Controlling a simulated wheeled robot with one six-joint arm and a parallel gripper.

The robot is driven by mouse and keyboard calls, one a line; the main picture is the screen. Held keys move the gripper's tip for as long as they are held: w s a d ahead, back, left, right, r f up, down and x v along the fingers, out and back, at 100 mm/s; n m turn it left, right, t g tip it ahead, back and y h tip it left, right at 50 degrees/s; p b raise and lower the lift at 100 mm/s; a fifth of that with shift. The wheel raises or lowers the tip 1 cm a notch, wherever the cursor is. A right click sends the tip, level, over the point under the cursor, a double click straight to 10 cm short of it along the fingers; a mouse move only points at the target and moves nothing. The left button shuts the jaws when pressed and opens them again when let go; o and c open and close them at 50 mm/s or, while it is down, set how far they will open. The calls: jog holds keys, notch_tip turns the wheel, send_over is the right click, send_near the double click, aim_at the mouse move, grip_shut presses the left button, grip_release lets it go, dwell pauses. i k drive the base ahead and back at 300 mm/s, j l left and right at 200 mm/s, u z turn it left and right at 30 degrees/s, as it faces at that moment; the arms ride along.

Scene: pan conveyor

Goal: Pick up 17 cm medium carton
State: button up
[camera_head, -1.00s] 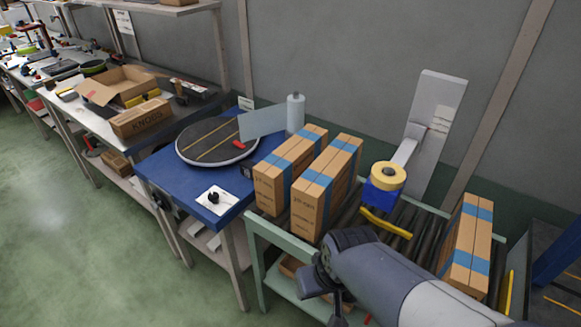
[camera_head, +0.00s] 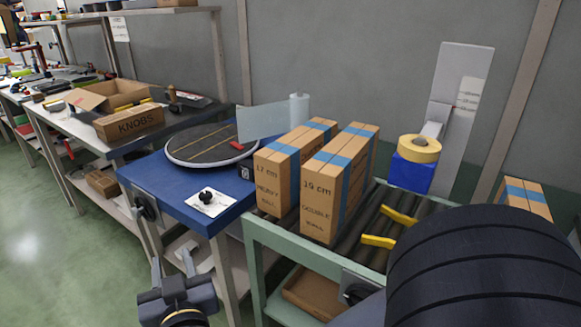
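The middle carton (camera_head: 320,206) reads about "19 cm DOUBLE WALL". The right carton (camera_head: 527,196) shows only its top behind my arm, with its label hidden. My gripper (camera_head: 174,262) is low at the bottom, left of and in front of the conveyor, fingers apart and empty, clear of the cartons.
A blue table (camera_head: 160,183) with a round turntable (camera_head: 190,150) stands left of the conveyor. A tape roll (camera_head: 419,149) sits on a blue block (camera_head: 411,174) behind yellow pieces (camera_head: 378,241). A box marked KNOBS (camera_head: 128,123) is on the far bench. Floor at left is clear.

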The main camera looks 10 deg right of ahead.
aim_at(278, 165)
jog(key=i+j+z, duration=0.1)
jog(key=j, duration=0.3)
jog(key=i+j, duration=0.1)
jog(key=j, duration=0.25)
jog(key=i+j+z, duration=0.15)
jog(key=j, duration=0.25)
jog(key=j+z, duration=0.1)
jog(key=j, duration=0.3)
jog(key=z, duration=1.6)
jog(key=i+j, duration=0.05)
